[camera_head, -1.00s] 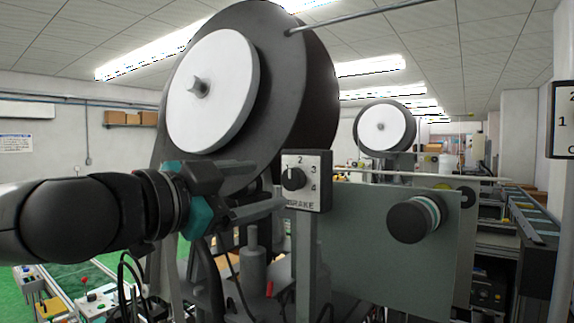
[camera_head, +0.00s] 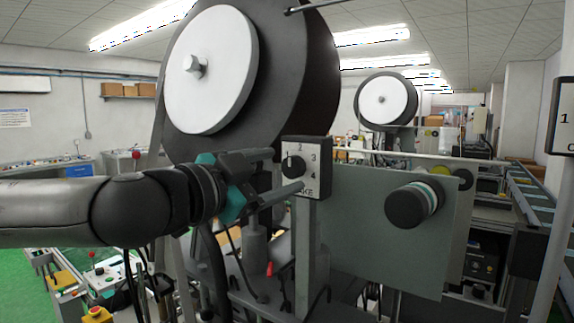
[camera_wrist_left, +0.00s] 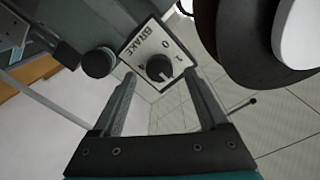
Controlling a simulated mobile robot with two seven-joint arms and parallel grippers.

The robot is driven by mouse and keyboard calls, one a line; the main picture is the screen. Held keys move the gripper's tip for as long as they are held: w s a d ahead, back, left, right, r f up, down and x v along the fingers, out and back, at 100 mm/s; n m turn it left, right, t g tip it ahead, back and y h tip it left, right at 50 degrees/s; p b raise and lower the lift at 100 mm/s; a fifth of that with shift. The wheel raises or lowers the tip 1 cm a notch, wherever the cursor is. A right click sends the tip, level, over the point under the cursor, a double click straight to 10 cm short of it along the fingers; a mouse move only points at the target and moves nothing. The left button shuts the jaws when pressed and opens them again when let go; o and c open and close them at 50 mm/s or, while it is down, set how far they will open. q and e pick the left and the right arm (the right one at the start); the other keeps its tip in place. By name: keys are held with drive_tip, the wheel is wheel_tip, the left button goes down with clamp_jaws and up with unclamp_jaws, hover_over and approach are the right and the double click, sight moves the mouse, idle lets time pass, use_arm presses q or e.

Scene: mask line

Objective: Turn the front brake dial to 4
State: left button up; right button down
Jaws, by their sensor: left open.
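The brake dial (camera_head: 293,166) is a black round knob on a pale panel (camera_head: 318,150) marked with numbers and BRAKE, mounted on a grey post. It also shows in the left wrist view (camera_wrist_left: 159,67). Its white pointer mark seems to lie near the 1, but the exact setting is hard to read. My left gripper (camera_head: 289,170) is open, just left of the panel, with one finger above and one below the dial's height. In the wrist view the fingers (camera_wrist_left: 160,76) lie either side of the knob. I cannot tell whether they touch it. My right gripper is not in view.
A large black reel with a white hub (camera_head: 212,70) stands above and behind my left gripper. A grey plate (camera_head: 365,225) carries a black roller (camera_head: 412,204) right of the dial. Another numbered box (camera_head: 563,118) is cut off at the right edge.

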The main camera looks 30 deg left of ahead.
sight(295, 167)
use_arm(q)
drive_tip(key=shift+w+f, duration=0.1)
drive_tip(key=shift+w, duration=0.8)
drive_tip(key=shift+w+d, duration=0.3)
drive_tip(key=shift+w, duration=0.2)
drive_tip(key=shift+c, duration=0.2)
clamp_jaws()
